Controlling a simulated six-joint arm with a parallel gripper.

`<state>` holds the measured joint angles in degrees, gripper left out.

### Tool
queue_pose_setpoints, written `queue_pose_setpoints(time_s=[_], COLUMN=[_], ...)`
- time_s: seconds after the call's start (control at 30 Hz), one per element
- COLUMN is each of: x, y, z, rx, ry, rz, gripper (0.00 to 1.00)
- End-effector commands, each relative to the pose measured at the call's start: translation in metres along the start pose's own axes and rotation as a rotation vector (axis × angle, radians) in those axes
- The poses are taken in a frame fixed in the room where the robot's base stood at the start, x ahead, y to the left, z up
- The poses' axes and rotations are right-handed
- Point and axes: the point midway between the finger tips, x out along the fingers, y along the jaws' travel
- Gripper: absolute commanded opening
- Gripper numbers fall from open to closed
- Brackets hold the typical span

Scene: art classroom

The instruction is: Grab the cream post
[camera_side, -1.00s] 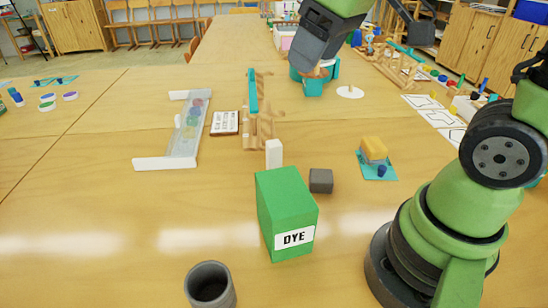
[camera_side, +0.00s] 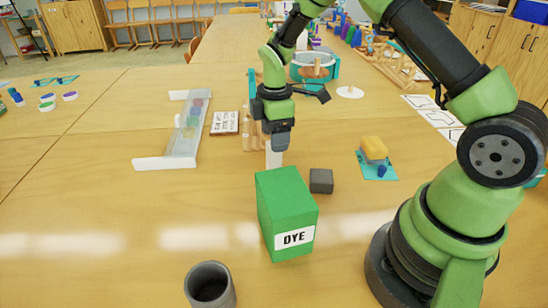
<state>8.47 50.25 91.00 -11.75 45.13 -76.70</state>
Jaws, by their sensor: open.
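The cream post (camera_side: 273,160) stands upright on the table just behind the green dye box (camera_side: 286,207). The box hides its lower part, and my gripper covers its top in this view. My gripper (camera_side: 278,146) points down at the post's upper end. It is open, but the fingers are small and dark here, and I cannot tell whether they are around the post or in front of it.
A dark grey cube (camera_side: 321,181) sits right of the dye box. A grey cup (camera_side: 210,286) stands at the front. A yellow block (camera_side: 374,149) rests on a teal mat (camera_side: 378,172) at right. A clear-sided rack (camera_side: 183,140) and a small sign card (camera_side: 225,123) lie at left.

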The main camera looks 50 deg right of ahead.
Motion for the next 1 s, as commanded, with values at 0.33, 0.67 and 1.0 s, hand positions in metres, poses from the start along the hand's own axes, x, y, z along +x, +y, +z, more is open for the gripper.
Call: queue_pose_setpoints(time_s=[0.33, 0.67, 1.0], x=[0.042, 0.058, 0.058], y=[0.003, 0.004, 0.004], z=[0.001, 0.001, 0.001], rx=[0.002, 0.002, 0.002], ry=[-0.001, 0.001, 0.001], rz=[-0.003, 0.002, 0.001], gripper=[0.64, 0.64, 0.08])
